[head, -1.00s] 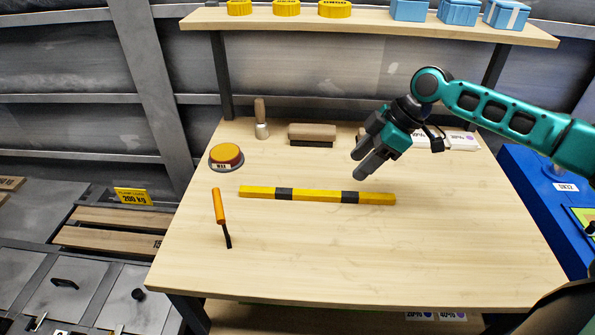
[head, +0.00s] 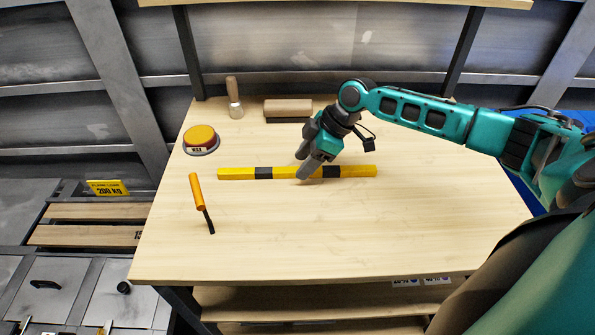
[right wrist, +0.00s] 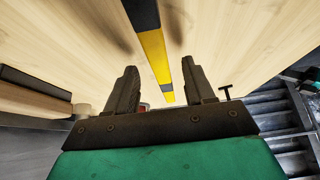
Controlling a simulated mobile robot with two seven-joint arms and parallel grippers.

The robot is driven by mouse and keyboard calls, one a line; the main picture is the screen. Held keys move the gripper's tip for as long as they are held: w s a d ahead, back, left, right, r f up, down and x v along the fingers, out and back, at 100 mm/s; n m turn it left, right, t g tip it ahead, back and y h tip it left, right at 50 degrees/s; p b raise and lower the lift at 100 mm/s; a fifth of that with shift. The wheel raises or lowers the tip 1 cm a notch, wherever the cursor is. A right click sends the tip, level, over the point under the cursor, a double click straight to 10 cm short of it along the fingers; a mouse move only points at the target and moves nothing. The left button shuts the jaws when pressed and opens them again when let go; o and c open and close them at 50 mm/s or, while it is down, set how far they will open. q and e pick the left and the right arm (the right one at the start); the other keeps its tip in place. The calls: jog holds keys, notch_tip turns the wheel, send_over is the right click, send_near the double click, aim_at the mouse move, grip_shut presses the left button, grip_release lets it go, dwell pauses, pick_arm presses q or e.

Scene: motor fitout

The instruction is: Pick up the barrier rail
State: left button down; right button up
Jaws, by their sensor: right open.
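The barrier rail (head: 240,173) is a long thin yellow bar with black bands, lying across the middle of the wooden table. My right gripper (head: 302,172) is over the rail near its middle in the head view and hides a small part of it. In the right wrist view the rail (right wrist: 155,50) runs lengthwise between the two open fingers of the right gripper (right wrist: 158,85). Nothing is held, and I cannot tell the exact height of the fingertips above the rail. My left gripper is not in view.
A yellow-orange round container (head: 200,137) stands left of the rail. An orange-handled tool (head: 197,192) lies in front of it. A wooden-handled tool (head: 234,100) and a brush-like block (head: 287,109) are at the back. The table's front (head: 330,245) is clear.

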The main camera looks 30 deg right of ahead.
jog(key=shift+x, duration=1)
jog(key=shift+d, duration=0.1)
grip_shut()
